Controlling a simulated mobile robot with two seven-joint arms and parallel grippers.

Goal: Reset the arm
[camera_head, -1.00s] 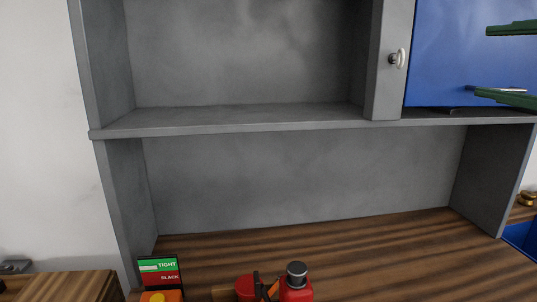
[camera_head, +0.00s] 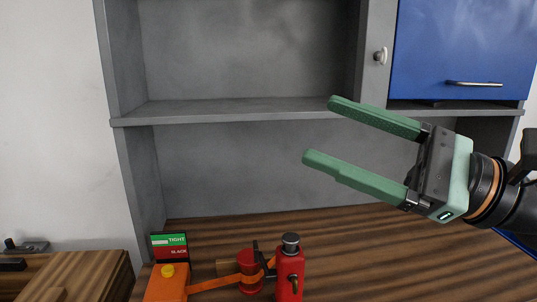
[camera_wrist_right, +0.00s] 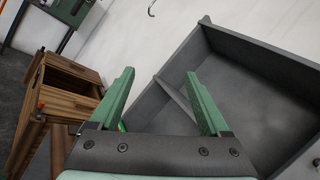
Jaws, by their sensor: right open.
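My right gripper (camera_head: 318,130) reaches in from the right of the head view, above the wooden worktop and in front of the grey shelf unit. Its two green fingers are spread wide with nothing between them. In the right wrist view the open fingers (camera_wrist_right: 160,75) point toward the wall and the shelf unit. My left gripper is in none of the current views.
A TIGHT/BLACK sign (camera_head: 170,246) is behind. A blue cabinet door (camera_head: 460,50) is shut at upper right. The grey shelf (camera_head: 230,110) is empty.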

